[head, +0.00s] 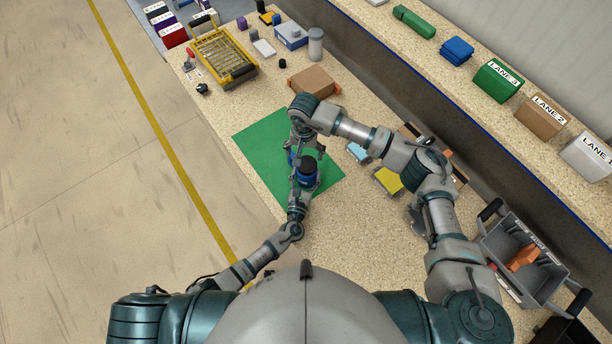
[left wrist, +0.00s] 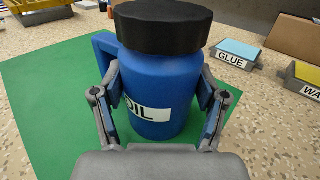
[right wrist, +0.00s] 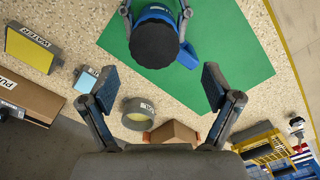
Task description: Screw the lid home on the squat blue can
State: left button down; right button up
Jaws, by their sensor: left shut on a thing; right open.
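The squat blue can (head: 306,179) stands upright on the green mat (head: 262,140). The left wrist view shows its blue body (left wrist: 160,72), side handle and a white label reading "OIL", partly hidden. A black ribbed lid (left wrist: 162,27) sits on its top; I cannot tell how tight it is. My left gripper (left wrist: 160,85) is shut around the can's body, one finger on each side. My right gripper (right wrist: 160,82) is open and empty, with its fingers apart. In the right wrist view the lid (right wrist: 154,42) is beyond the fingertips, towards the top edge, not between them.
A brown box (head: 313,82) lies behind the mat, with a yellow tray (head: 225,55) farther back left. Light-blue glue (left wrist: 240,52) and yellow water (right wrist: 30,50) blocks stand right of the mat in the head view. A grey tote (head: 490,250) stands at front right.

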aim_at(305, 164)
pick_arm(q)
jog(key=shift+d, duration=0.25)
pick_arm(e)
jog(key=f, duration=0.5)
jog(key=shift+d+f, duration=0.15)
jog(key=shift+d, duration=0.1)
pick_arm(q)
jog(key=shift+a, duration=0.25)
pick_arm(e)
jog(key=shift+a+f, duration=0.2)
jog(key=shift+f, duration=0.45)
